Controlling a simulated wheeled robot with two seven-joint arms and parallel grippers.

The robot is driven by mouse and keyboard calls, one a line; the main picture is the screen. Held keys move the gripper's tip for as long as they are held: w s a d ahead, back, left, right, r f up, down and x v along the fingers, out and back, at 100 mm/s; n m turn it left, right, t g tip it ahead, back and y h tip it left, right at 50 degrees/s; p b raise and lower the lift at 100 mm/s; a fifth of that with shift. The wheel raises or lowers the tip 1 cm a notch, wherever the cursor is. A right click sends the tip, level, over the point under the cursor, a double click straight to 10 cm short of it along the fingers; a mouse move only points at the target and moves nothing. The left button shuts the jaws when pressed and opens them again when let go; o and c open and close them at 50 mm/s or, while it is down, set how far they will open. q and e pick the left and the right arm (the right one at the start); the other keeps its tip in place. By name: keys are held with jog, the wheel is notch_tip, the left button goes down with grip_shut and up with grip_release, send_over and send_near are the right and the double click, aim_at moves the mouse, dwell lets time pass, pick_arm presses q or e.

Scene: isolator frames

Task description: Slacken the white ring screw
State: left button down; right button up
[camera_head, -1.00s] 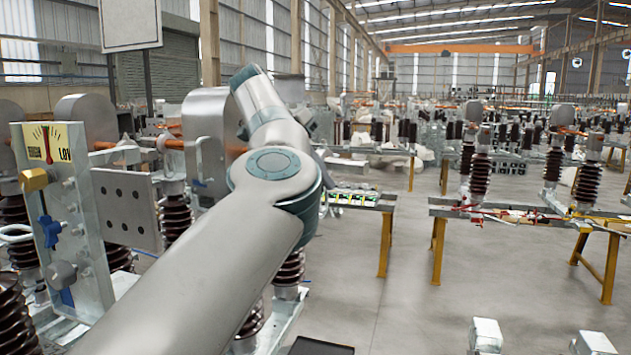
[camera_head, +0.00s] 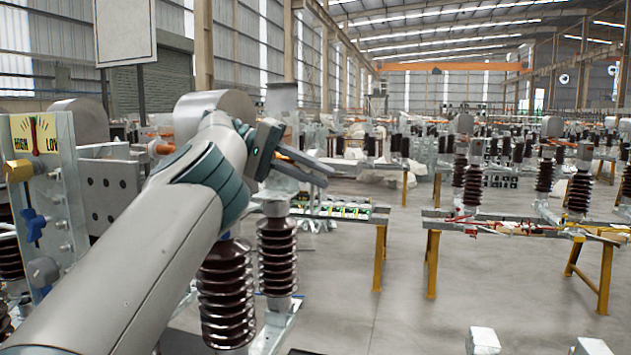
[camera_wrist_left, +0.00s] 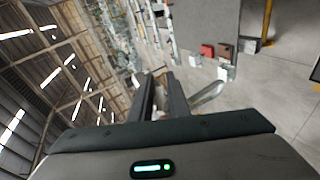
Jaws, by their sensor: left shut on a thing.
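My left gripper (camera_head: 318,173) is in front of the far insulator stand in the head view, with its fingers pointing right. In the left wrist view its two dark fingers (camera_wrist_left: 160,80) lie nearly parallel, close together. It is shut on a small pale thing that seems to be the white ring screw; the fingers hide most of it. My right gripper is not in view.
A panel with a HIGH/LOW gauge (camera_head: 38,135) and a blue knob (camera_head: 34,226) stands at the left. Brown insulators (camera_head: 277,258) stand below my gripper. A bench with yellow legs (camera_head: 378,258) stands behind.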

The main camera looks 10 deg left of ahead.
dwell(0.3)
pick_arm(q)
jog(key=c, duration=1.8)
grip_release()
jog(key=shift+w, duration=0.1)
